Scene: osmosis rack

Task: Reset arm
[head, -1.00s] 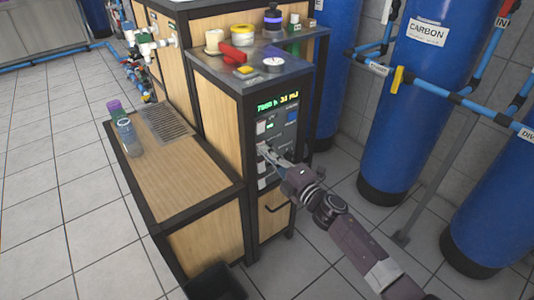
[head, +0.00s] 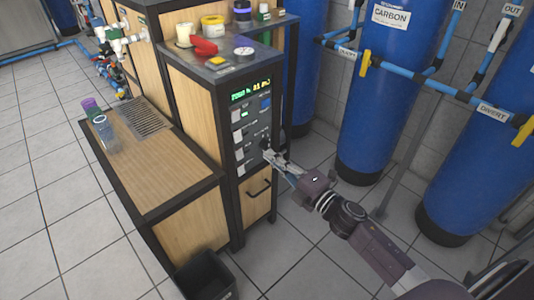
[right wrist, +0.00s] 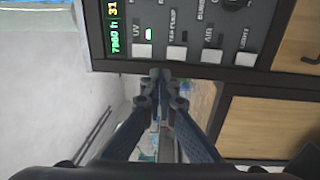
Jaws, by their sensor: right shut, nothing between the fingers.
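My right gripper (head: 268,154) is shut and empty, just in front of the right edge of the control panel (head: 250,118). In the right wrist view its fingertips (right wrist: 160,74) meet below the panel's row of white switches (right wrist: 178,52), labelled UV, TAP PUMP, AIR and LIGHT. I cannot tell whether the tips touch the panel frame. The green display (right wrist: 115,25) is lit, and a green light shows by the UV switch. My left gripper is in neither view.
Blue tanks (head: 375,90) with blue pipes (head: 400,85) stand to the right. A wooden bench (head: 160,165) with bottles and a drain grate is at the left. A black bin (head: 207,275) stands on the floor in front. Tiled floor is open at the left.

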